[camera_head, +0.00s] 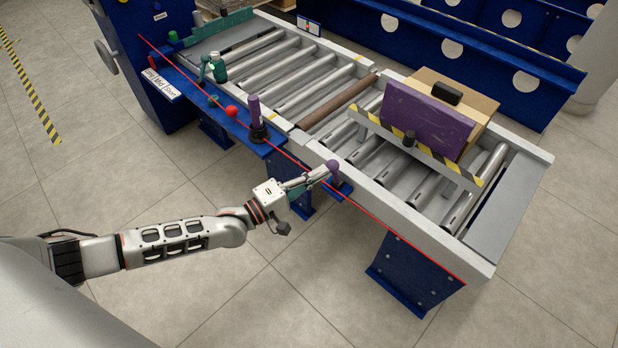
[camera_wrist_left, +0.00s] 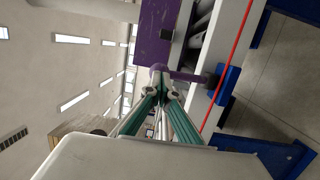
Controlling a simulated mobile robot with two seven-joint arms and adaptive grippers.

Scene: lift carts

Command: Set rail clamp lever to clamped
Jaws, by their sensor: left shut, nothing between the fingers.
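A purple-knobbed lever (camera_head: 333,166) sits on a small blue block at the near side rail of the roller conveyor; I take it for the rail clamp lever, though no label shows on it. In the left wrist view its purple bar (camera_wrist_left: 190,75) runs sideways from the blue block (camera_wrist_left: 227,84) to the fingertips. My left gripper (camera_head: 322,173) is shut and empty, its tips at the knob, touching or very close. In the left wrist view the left gripper (camera_wrist_left: 160,80) has its fingers together at the bar's end. My right gripper is not in view.
An upright purple-gripped lever (camera_head: 254,108), a red ball knob (camera_head: 231,111) and a green handle (camera_head: 217,70) stand along the blue side shelf. The floor in front is clear.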

